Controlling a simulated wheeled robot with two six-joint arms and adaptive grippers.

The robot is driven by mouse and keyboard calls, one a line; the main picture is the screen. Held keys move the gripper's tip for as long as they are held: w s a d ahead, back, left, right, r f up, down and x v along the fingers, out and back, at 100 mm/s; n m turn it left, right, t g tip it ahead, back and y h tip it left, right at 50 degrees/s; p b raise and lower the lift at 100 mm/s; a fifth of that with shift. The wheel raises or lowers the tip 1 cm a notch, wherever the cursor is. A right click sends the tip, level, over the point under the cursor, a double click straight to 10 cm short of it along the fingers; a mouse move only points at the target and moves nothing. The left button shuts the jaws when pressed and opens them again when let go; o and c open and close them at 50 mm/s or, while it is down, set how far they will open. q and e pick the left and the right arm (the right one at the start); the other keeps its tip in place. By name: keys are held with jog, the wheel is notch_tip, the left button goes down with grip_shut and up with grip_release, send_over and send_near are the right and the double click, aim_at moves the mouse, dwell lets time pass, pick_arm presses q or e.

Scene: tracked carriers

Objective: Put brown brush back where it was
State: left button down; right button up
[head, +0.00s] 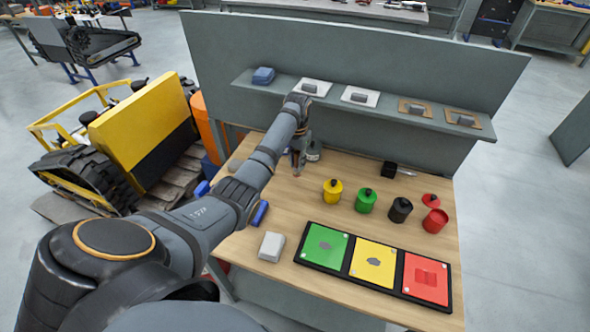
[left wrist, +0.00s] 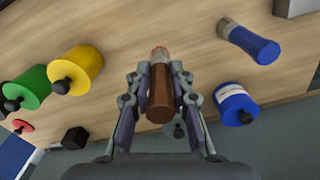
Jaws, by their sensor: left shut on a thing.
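My left gripper (head: 297,168) is over the back left part of the wooden table (head: 350,218) in the head view. In the left wrist view the left gripper (left wrist: 160,80) is shut on the brown brush (left wrist: 160,98), a brown handle with a pale reddish tip. The brush lies between the two fingers with its tip pointing away from the wrist. The head view hardly shows the brush behind the fingers. A blue brush (left wrist: 250,42) lies on the table, seen in the left wrist view. My right gripper is not in view.
Yellow (head: 332,192), green (head: 366,201), black (head: 400,210) and red (head: 434,221) canisters stand on the right. A tray of coloured plates (head: 372,261) lies in front. A black block (head: 389,168) is at the back. A shelf (head: 390,115) runs behind. A blue canister (left wrist: 234,103) stands nearby.

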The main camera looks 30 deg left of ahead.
aim_at(295, 168)
pick_arm(q)
jog(key=shift+a+f, duration=0.2)
jog(key=shift+f, duration=0.05)
jog(key=shift+w+a+f, duration=0.2)
jog(key=shift+a+f, duration=0.05)
jog(key=shift+f, duration=0.2)
notch_tip(295, 168, down, 2)
jog(key=shift+f+p, duration=0.2)
jog(key=shift+p, duration=0.25)
jog(key=shift+f, duration=0.4)
jog(key=c, duration=1.2)
grip_release()
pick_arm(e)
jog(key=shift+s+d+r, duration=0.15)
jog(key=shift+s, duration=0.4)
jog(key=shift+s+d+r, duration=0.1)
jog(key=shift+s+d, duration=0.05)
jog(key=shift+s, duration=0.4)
pick_arm(q)
notch_tip(295, 168, up, 12)
jog(key=shift+r+b, duration=0.1)
jog(key=shift+b, duration=0.9)
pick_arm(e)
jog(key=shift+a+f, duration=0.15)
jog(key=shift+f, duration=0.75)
